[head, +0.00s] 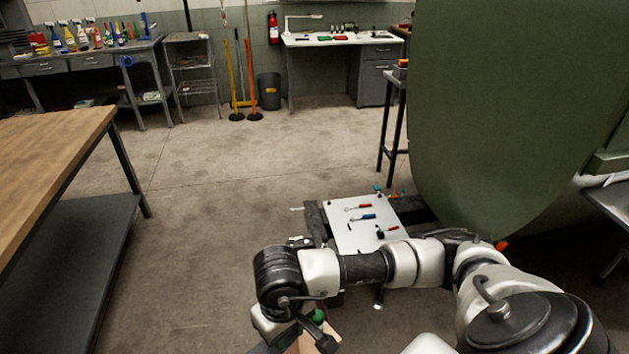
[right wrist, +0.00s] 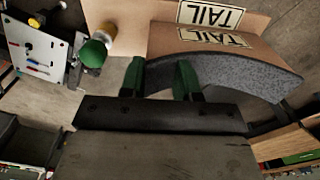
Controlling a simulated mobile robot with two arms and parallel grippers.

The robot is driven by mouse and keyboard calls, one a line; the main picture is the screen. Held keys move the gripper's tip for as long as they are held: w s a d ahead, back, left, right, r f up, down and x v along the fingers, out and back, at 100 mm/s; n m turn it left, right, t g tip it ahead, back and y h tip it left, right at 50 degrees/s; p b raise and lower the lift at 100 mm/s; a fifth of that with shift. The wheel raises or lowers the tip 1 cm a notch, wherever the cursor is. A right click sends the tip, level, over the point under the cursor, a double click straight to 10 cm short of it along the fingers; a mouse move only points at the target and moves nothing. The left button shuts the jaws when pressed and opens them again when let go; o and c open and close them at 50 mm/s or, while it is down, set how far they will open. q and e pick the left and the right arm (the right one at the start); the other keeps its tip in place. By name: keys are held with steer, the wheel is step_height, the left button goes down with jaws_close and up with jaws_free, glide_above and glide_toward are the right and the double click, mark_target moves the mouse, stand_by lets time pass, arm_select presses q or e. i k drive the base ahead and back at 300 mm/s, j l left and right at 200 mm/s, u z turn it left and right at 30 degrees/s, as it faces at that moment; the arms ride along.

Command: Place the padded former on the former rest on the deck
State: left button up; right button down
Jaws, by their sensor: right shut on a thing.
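The padded former is a curved grey felt-faced piece (right wrist: 235,70) in the right wrist view. My right gripper (right wrist: 160,78) is shut on it near its left end, with one green finger on either side. The former reaches out to the right of the fingers. In the head view my right wrist is at the bottom centre, and the former is hidden or out of frame there. A tan board or box (right wrist: 165,40) with "TAIL" labels lies just beyond the former. I cannot make out the former rest for certain. My left gripper is not in view.
A white tool board (head: 350,222) with screwdrivers is beyond my right arm. A green knob (right wrist: 93,53) is left of my fingers. A large green fuselage panel (head: 510,100) fills the right. A wood-topped table (head: 50,140) is at left. Open floor (head: 220,190) lies between.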

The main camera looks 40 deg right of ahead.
mark_target(364, 238)
steer(key=i+j, duration=0.1)
steer(key=i, duration=0.7)
steer(key=i+j+z, duration=0.15)
steer(key=i, duration=0.65)
steer(key=i+l+z, duration=0.15)
steer(key=i+z, duration=0.15)
steer(key=z, duration=0.2)
steer(key=i+z, duration=0.35)
steer(key=z, duration=0.15)
steer(key=i+j+z, duration=0.15)
steer(key=i+z, duration=0.15)
steer(key=z, duration=0.2)
steer(key=i+l+z, duration=0.1)
steer(key=i, duration=0.3)
steer(key=i+l+z, duration=0.1)
steer(key=i, duration=0.3)
